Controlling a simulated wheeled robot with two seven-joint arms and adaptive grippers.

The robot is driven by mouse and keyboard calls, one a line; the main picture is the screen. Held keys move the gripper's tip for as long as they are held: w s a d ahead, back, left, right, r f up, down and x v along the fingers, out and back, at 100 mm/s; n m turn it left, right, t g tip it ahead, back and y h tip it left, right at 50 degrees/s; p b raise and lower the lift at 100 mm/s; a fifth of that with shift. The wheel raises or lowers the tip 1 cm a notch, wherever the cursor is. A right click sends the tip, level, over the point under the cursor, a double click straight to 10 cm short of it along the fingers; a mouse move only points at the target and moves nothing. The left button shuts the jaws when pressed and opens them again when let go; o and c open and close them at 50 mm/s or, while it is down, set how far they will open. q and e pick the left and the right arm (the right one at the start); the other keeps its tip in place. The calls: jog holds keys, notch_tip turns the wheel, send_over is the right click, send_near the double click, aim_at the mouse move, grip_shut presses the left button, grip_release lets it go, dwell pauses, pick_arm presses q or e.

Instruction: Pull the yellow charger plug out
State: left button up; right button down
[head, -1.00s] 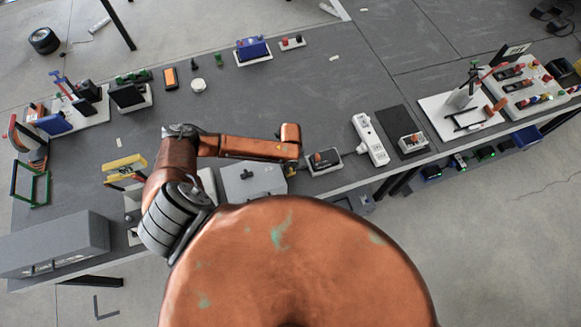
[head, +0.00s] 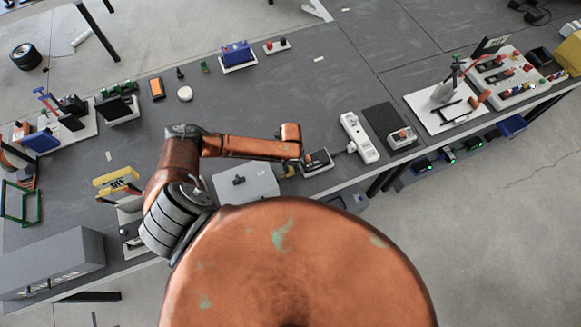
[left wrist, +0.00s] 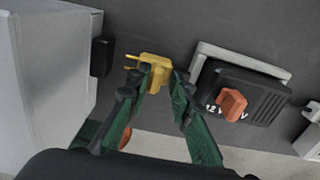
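The yellow charger plug (left wrist: 154,72) is between the fingertips of my left gripper (left wrist: 160,80) in the left wrist view. Both fingers touch its sides. Its two prongs are bare and point left toward a black socket block (left wrist: 101,57) on the side of a light grey box (left wrist: 45,75), with a gap between. In the head view a small yellow patch of the plug (head: 290,171) shows beside the same box (head: 245,183), below the end of my left arm. The gripper itself is mostly hidden there by the arm. My right gripper is not in view.
A black 12 V unit with an orange knob (left wrist: 232,103) stands close to the right of the gripper. A white power strip (head: 359,138) and a black mat (head: 385,122) lie farther right. The table's front edge is near.

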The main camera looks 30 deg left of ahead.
aim_at(290, 167)
pick_arm(q)
notch_tip(290, 167, up, 12)
dwell(0.8)
jog(key=shift+s+a, duration=0.1)
dwell(0.4)
